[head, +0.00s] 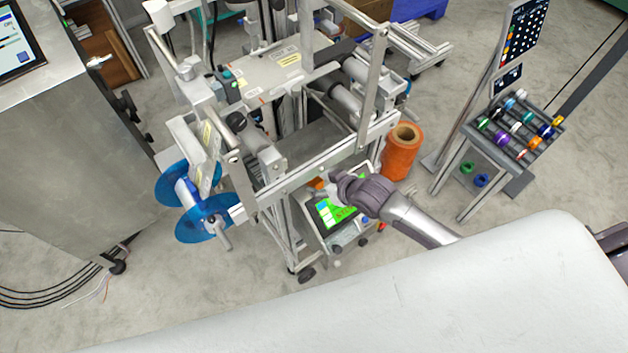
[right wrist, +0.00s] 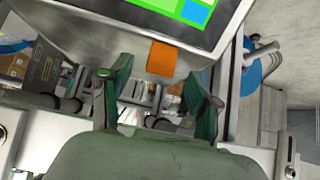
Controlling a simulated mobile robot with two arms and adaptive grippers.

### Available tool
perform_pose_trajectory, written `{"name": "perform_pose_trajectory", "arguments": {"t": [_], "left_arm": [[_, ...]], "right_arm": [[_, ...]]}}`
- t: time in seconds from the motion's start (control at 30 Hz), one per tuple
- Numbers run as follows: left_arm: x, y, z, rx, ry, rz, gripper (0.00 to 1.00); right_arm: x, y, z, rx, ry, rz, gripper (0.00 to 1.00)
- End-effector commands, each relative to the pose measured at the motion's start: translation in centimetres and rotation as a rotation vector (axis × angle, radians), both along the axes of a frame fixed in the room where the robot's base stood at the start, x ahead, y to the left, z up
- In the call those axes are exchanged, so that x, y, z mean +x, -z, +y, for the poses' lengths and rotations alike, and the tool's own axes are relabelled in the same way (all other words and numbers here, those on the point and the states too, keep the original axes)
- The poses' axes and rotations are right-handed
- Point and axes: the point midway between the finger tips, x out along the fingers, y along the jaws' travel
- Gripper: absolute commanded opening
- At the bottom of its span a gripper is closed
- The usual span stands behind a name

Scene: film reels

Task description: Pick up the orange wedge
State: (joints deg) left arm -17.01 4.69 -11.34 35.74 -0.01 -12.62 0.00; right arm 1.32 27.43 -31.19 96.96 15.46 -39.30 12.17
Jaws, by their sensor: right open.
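The orange wedge (right wrist: 161,59) shows in the right wrist view as a small orange block on the upper edge of the grey screen housing, just below the green screen. In the head view a small orange patch of it (head: 317,184) shows at the housing's top left, beside my right gripper (head: 328,191). In the right wrist view my right gripper (right wrist: 158,88) is open, its two green-grey fingers spread apart. The wedge appears between and beyond the fingertips, with nothing held. My left gripper is not in view.
The screen housing (head: 351,232) stands among the machine's metal frame bars (head: 330,155). A large orange roll (head: 402,155) stands right of it. Blue reels (head: 203,218) are at left. A rack of coloured spools (head: 518,125) stands at far right. A white surface (head: 400,300) fills the foreground.

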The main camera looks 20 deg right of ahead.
Motion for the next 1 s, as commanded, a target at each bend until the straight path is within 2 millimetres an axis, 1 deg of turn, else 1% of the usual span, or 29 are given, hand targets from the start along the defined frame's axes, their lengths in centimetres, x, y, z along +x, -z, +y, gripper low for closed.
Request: {"name": "perform_pose_trajectory", "arguments": {"t": [0.03,0.1,0.2,0.47,0.8,0.83,1.0], "left_arm": [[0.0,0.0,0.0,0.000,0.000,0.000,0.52],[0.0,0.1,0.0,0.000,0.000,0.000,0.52],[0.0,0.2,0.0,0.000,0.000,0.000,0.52],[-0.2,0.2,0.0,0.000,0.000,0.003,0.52],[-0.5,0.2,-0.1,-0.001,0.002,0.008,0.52],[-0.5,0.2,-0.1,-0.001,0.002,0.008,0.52],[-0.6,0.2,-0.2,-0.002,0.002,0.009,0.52]], "right_arm": [[0.7,0.5,0.2,0.000,0.000,0.000,0.62],[1.2,1.3,0.5,0.001,0.001,0.000,0.62],[1.8,1.9,0.7,0.001,0.001,-0.001,0.62],[1.9,2.1,0.8,0.000,0.000,0.000,0.62],[1.9,2.1,0.8,0.000,0.000,0.000,0.06],[1.9,2.0,0.8,0.000,0.000,0.000,0.03],[1.9,2.0,0.8,0.000,0.000,-0.001,0.03]]}}
